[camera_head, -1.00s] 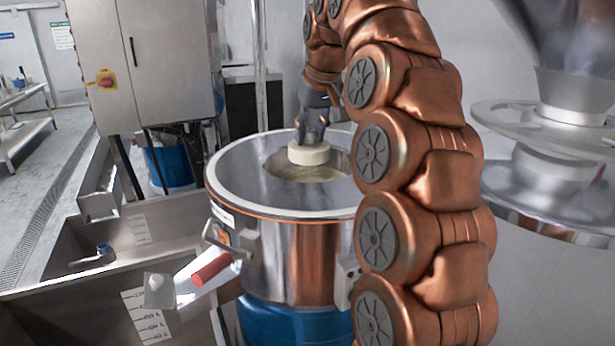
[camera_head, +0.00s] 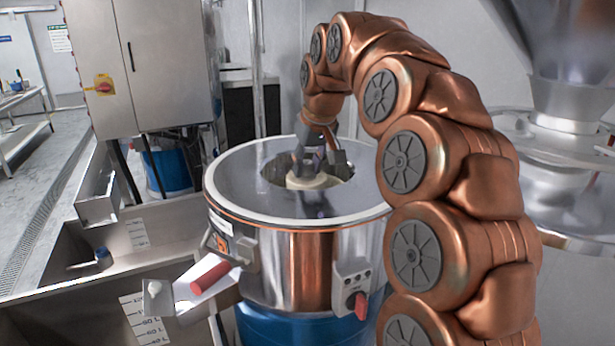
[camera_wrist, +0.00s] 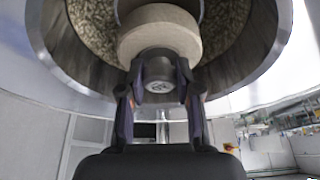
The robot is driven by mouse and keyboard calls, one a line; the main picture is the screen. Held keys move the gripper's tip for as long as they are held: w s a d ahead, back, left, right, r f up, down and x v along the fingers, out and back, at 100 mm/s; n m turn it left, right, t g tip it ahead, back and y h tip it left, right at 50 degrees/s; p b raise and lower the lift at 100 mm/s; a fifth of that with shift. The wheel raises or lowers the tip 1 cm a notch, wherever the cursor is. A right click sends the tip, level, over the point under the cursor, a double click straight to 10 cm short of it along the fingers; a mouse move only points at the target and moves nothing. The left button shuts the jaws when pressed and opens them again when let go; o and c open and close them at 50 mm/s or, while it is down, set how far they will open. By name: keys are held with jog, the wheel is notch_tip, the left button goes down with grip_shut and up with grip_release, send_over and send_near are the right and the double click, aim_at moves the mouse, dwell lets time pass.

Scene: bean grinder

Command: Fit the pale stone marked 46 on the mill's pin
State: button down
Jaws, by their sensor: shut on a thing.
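The pale round stone (camera_head: 318,182) sits low in the mill's central opening in the head view. In the wrist view the stone (camera_wrist: 160,33) shows its pale side and a grey metal hub. My gripper (camera_head: 318,163) is above the stone. In the wrist view my gripper (camera_wrist: 156,86) is shut with a finger on each side of the hub. The mill (camera_head: 285,255) is a steel drum with a pale rim. Its pin is hidden beneath the stone, and I cannot tell whether the stone is seated. No 46 marking is readable.
A speckled lining (camera_wrist: 95,25) shows inside the mill's opening. A red-handled lever (camera_head: 210,275) and a control box with a red knob (camera_head: 356,301) stick out from the drum. A steel sink (camera_head: 60,300) is at left, and a grey cabinet (camera_head: 140,60) stands behind.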

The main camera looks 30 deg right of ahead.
aim_at(310, 168)
jog(key=shift+f+p, duration=0.4)
jog(key=shift+f, duration=1.15)
jog(key=c, duration=0.8)
grip_release()
jog(key=b+v, duration=0.3)
jog(key=v, duration=0.9)
